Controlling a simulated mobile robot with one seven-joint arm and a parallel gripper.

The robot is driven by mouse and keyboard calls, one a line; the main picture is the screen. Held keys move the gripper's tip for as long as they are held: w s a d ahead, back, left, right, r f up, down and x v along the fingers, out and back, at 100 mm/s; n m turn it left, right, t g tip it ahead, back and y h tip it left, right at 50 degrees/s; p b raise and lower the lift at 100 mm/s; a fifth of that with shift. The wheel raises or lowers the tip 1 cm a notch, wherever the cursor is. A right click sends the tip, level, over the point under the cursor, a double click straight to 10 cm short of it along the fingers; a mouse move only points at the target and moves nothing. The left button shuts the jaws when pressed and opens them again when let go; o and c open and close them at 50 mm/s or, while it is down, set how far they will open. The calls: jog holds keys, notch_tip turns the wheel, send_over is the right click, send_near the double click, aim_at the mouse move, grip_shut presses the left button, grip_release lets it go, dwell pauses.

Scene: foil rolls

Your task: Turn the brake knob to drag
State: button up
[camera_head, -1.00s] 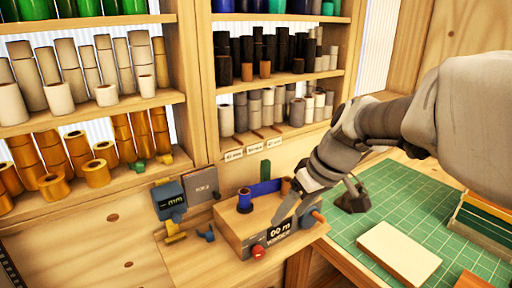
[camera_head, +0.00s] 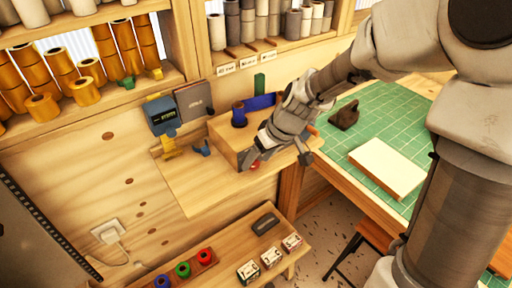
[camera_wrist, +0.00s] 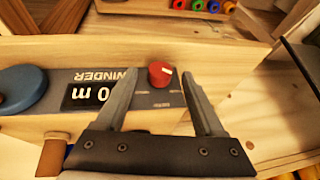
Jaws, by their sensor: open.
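The winder (camera_head: 222,140) is a wooden box on the bench below the shelves, with a blue spool (camera_head: 239,114) on top. In the wrist view its grey front panel (camera_wrist: 85,76) carries a display (camera_wrist: 92,95) and the word WINDER. The red brake knob (camera_wrist: 161,74) has a white mark on its upper right. My gripper (camera_wrist: 158,88) is open, with one finger on each side of the knob and a gap on both sides. In the head view my gripper (camera_head: 258,157) is at the winder's front and hides most of the knob and the display.
A blue meter device (camera_head: 161,115) and a grey booklet (camera_head: 194,99) stand left of the winder. A green cutting mat (camera_head: 382,128) with a pale board (camera_head: 387,168) lies right. A lower shelf (camera_head: 222,262) holds coloured rolls and small boxes.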

jog(key=shift+x, duration=0.8)
grip_shut()
